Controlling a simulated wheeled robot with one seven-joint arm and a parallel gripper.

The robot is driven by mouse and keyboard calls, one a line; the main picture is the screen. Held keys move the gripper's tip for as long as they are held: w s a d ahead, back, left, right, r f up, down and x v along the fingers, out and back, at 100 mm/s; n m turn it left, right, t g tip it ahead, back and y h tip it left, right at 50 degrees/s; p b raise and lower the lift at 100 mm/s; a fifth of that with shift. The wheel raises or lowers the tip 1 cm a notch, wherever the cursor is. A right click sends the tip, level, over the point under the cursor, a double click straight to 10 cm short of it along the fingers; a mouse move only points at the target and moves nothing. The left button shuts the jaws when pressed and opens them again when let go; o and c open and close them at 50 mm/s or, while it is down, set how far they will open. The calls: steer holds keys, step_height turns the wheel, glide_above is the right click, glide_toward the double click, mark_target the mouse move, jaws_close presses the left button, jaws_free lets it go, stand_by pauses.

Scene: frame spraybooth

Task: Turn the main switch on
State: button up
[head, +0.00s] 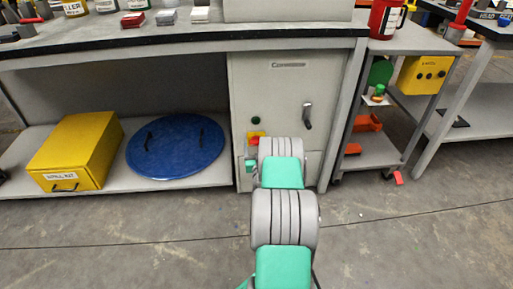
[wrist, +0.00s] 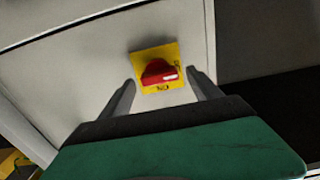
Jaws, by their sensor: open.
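The main switch is a red rotary knob (wrist: 158,71) on a yellow square plate (wrist: 147,53). In the wrist view the plate looks tilted and upside down, with "ON" lettered near its lower edge and a smaller, unclear label at its right. A white mark sits on the knob's right end. My gripper (wrist: 163,88) is open, its two fingers apart on either side of the plate, with nothing between them clearly held. In the head view the switch (head: 256,136) shows low on the grey cabinet, partly hidden by my arm, which also hides most of the gripper.
The grey cabinet (head: 288,82) also has a green button (head: 256,120) and a dark lever handle (head: 307,116). Left of it, a lower shelf holds a blue round lid (head: 177,145) and a yellow box (head: 77,150). A trolley (head: 383,150) stands to the right. The front floor is clear.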

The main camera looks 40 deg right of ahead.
steer(key=shift+c, duration=0.3)
steer(key=c, duration=1.3)
steer(key=shift+m, duration=0.5)
steer(key=m, duration=0.3)
steer(key=shift+d+m, duration=0.1)
steer(key=shift+m, duration=0.3)
steer(key=m, duration=0.4)
steer(key=shift+d+r+m, duration=0.1)
steer(key=shift+m, duration=0.2)
steer(key=m, duration=0.8)
steer(key=shift+d, duration=0.1)
steer(key=shift+m, duration=0.4)
